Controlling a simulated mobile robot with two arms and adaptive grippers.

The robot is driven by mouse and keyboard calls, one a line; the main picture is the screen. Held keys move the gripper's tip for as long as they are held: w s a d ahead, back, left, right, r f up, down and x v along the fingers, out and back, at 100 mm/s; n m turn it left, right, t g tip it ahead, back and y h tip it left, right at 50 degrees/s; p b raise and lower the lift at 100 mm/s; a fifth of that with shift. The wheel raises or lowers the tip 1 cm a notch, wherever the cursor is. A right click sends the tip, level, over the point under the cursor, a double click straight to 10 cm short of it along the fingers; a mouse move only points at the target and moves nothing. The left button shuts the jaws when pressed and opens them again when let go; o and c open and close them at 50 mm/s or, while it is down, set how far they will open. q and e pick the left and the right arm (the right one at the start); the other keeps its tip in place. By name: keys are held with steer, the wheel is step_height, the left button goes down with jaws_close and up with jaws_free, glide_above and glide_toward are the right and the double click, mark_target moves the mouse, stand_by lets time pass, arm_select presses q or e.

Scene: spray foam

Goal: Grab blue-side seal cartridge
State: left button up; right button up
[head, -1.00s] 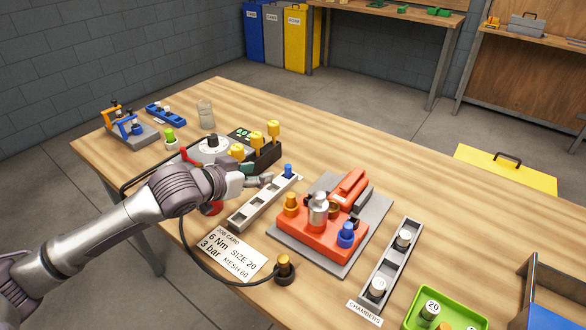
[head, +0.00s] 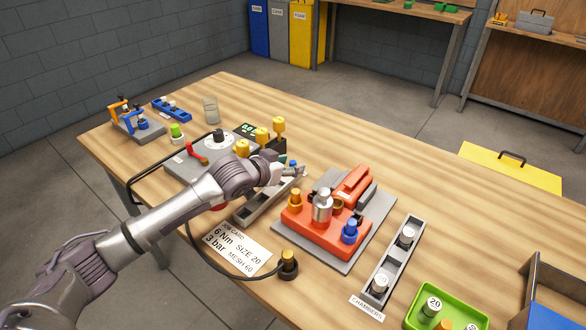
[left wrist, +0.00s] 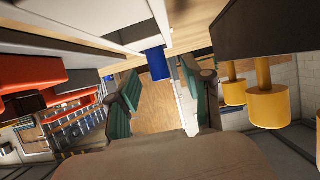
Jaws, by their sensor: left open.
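The blue seal cartridge (head: 293,163) stands at the far end of the narrow grey rack (head: 252,210). In the head view my left gripper hides most of it. My left gripper (head: 291,170) is open at that end of the rack. In the left wrist view the blue cartridge (left wrist: 159,64) shows in the gap between the green-padded fingers (left wrist: 158,92), near their tips. Neither finger is clearly touching it. My right gripper is not in view.
The orange fixture (head: 325,228) stands right of the rack. Yellow-knobbed controls (head: 262,137) stand just behind my gripper. The job card (head: 236,248) and a cable lie in front. The chambers rack (head: 392,262) and green tray (head: 425,296) are further right.

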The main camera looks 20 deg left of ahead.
arm_select(q)
steer(key=shift+c, duration=1)
jaws_close()
steer(key=shift+r, duration=0.15)
